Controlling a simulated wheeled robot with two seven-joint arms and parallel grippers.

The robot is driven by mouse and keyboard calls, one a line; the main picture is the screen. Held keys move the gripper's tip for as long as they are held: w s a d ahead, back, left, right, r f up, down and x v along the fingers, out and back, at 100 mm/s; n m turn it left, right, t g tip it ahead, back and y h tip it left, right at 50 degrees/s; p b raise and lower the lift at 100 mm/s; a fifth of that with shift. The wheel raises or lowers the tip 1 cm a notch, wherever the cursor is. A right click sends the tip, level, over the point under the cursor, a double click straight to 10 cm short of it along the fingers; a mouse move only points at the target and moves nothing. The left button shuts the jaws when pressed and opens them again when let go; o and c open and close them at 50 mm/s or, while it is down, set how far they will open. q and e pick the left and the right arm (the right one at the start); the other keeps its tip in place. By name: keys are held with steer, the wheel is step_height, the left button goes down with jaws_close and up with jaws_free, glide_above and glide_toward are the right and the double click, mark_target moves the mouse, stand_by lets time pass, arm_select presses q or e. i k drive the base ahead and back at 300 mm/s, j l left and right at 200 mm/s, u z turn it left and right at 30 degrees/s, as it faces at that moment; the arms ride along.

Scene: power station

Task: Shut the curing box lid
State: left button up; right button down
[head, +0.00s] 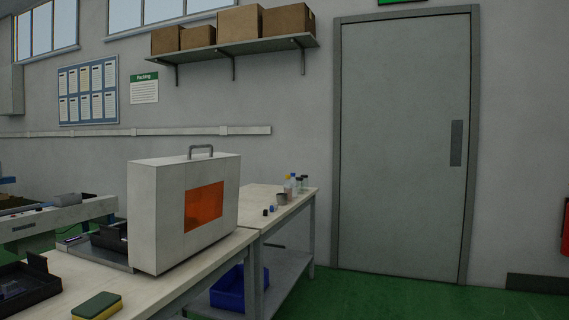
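The curing box (158,215) stands on the near workbench, left of centre. Its white cover, the lid, stands tall and upright, with an orange window (204,207) in the face turned to the right and a grey handle (201,150) on its top edge. A flat grey base (95,255) sticks out to the left from under the white cover, with a small black tray (108,238) on or just behind it. The hinge and the cover's far side are hidden. Neither of my grippers is in view.
A green-and-yellow sponge (97,306) and a black tray (25,285) lie on the near bench (150,296). Small bottles (292,185) stand on the bench behind. A blue bin (229,290) sits on the lower shelf. The green floor to the right is clear.

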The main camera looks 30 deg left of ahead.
mark_target(197, 196)
steer(key=i+l+u, duration=0.1)
steer(key=i, duration=0.45)
steer(key=i+l+u, duration=0.1)
steer(key=i+l, duration=0.2)
steer(key=i, duration=0.2)
steer(key=i+l, duration=0.3)
steer(key=i, duration=0.2)
steer(key=j+u, duration=0.05)
